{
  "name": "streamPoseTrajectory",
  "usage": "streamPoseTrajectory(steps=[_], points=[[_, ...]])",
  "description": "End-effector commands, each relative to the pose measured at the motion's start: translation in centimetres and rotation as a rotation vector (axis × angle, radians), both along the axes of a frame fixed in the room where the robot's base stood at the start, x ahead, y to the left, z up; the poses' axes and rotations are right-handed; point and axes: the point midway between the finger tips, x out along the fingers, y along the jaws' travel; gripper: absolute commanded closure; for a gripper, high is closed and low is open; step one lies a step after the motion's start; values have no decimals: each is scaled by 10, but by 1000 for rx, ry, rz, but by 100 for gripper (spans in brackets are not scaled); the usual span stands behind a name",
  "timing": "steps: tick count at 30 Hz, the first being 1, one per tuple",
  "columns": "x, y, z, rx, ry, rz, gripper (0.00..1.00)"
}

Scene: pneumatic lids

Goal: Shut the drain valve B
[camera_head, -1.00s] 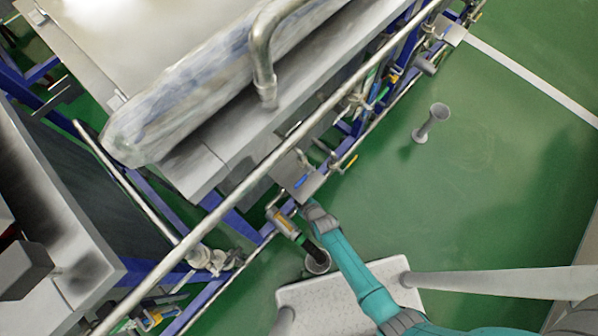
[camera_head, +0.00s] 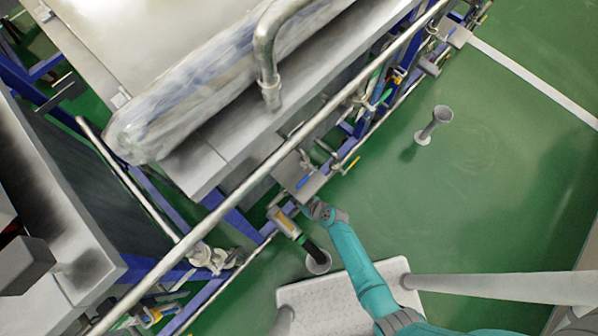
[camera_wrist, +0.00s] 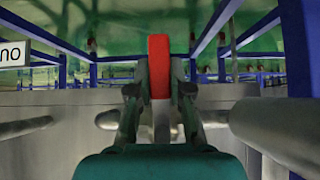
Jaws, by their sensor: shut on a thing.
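A red handle (camera_wrist: 158,66) stands upright in the middle of the wrist view. My gripper (camera_wrist: 159,84) is shut on it, one finger on each side. I take it for the drain valve's handle, but no letter B is readable. In the head view my teal arm (camera_head: 352,262) reaches up to the pipework at the front of the steel tank. The fingers and the red handle cannot be made out there. A yellow-marked fitting with a dark hose (camera_head: 285,222) is just left of my wrist.
A long steel rail (camera_head: 235,203) crosses above the pipework. A white textured step (camera_head: 345,300) and a grey cup-shaped stand (camera_head: 433,125) are on the green floor. A thick grey pipe (camera_wrist: 275,125) lies close on the right in the wrist view. Floor at right is open.

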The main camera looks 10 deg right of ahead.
Motion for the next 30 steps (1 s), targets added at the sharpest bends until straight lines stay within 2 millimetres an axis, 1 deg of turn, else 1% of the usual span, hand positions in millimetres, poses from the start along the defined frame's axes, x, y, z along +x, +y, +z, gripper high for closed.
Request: streamPoseTrajectory(steps=[1,10,11,12,13,14,23,26,30], points=[[-4,0,-2,7,10,1,100],[-4,1,-2,11,12,3,100],[-4,1,-2,11,12,3,74],[-4,1,-2,11,12,3,64],[-3,1,-2,10,12,2,56],[-3,1,-1,11,11,2,54],[-2,0,0,10,8,1,54],[-4,-2,3,9,6,1,54],[-14,-8,13,10,7,1,54]])
